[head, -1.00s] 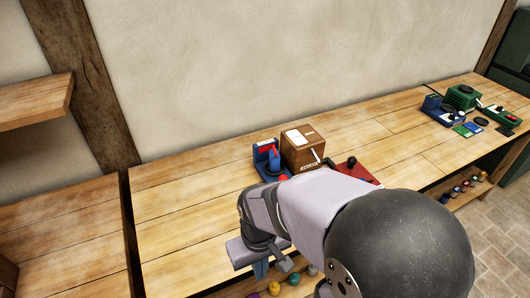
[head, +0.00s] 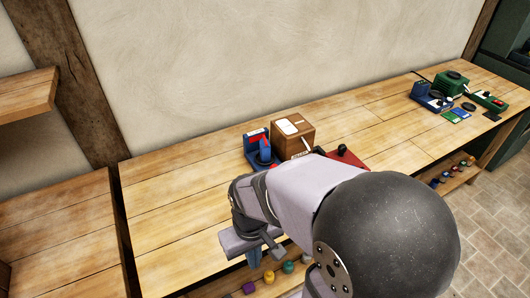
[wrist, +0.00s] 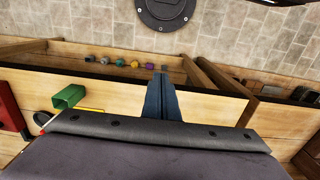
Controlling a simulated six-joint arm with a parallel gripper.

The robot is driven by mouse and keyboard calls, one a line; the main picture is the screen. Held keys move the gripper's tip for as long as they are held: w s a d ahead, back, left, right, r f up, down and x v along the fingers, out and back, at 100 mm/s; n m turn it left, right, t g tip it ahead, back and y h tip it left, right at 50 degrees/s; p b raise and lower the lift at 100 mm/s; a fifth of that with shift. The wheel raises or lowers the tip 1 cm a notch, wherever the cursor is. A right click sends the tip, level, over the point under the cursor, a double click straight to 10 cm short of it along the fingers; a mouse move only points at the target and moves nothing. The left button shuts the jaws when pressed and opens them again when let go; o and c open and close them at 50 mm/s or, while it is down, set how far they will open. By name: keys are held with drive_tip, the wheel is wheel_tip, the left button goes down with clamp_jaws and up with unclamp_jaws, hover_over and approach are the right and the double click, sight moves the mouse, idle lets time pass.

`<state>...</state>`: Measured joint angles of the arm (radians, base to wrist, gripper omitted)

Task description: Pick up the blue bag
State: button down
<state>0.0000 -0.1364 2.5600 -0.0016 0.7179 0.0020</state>
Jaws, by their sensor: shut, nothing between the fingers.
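I cannot make out a blue bag for certain. Several small coloured items, too small to identify, sit on the low shelf under the bench; among them in the head view are a purple one (head: 249,287), a yellow one (head: 269,277) and a green one (head: 288,267). They also show as a row of small items (wrist: 119,62) in the wrist view. My gripper (head: 254,262) hangs at the bench's front edge in the head view.
Green and blue devices (head: 451,84) stand at the far right. A green piece (wrist: 68,97) shows in the wrist view. The bench's left part is clear.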

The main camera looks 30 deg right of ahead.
drive_tip(key=c, duration=1.3)
unclamp_jaws()
drive_tip(key=shift+w, duration=0.1)
drive_tip(key=m+t+h+b, duration=0.1)
drive_tip(key=m+t+b, duration=0.2)
drive_tip(key=t+b, duration=0.1)
approach(266, 146)
drive_tip(key=x, duration=0.5)
drive_tip(key=shift+w+a, duration=0.2)
drive_tip(key=shift+a, duration=0.1)
drive_tip(key=shift+d+p+x, duration=0.15)
drive_tip(key=shift+p+x, duration=0.85)
drive_tip(key=shift+x, duration=0.8)
drive_tip(key=shift+d+p+x, duration=0.15)
drive_tip(key=shift+p+x, duration=0.85)
drive_tip(key=shift+x, duration=0.85)
